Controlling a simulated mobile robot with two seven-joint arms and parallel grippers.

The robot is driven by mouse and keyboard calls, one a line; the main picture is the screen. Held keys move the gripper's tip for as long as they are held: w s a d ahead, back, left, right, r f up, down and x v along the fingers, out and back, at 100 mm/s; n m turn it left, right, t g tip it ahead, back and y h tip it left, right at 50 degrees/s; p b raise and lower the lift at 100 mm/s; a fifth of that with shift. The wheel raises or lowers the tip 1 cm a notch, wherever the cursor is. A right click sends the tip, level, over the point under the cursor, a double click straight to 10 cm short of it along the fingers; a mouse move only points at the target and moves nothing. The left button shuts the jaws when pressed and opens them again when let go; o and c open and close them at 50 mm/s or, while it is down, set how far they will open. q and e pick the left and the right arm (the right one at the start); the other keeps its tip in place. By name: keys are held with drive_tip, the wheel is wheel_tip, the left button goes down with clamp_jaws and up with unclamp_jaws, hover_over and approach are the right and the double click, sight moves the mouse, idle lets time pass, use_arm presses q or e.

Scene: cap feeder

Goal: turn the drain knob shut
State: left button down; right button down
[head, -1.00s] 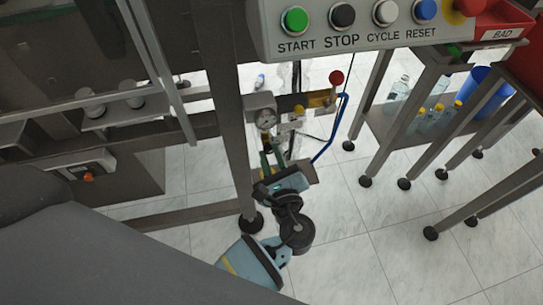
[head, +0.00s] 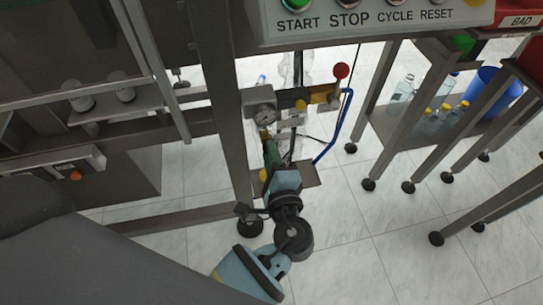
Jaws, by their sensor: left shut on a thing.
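The drain knob is at the underside of the small air unit with the round gauge (head: 262,117), in the middle of the head view. It is mostly hidden by my fingers, and its turned position cannot be told. My left gripper (head: 269,145) reaches up from below, its green fingers close together just under the gauge unit, shut on the knob. A small yellow part (head: 264,133) shows at the fingertips. My right gripper is not in view.
A red-ball lever (head: 341,71) on a yellow valve and a blue hose (head: 334,136) stand right of the gauge. A frame post (head: 222,115) rises close on the left. A button panel (head: 370,22) overhangs above. A shelf with bottles (head: 402,88) and a blue bin (head: 498,92) is right.

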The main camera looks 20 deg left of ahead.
use_arm(q)
drive_tip(key=shift+n, duration=0.6)
drive_tip(key=c, duration=1.4)
unclamp_jaws()
drive_tip(key=shift+c, duration=0.2)
drive_tip(key=shift+o, duration=1)
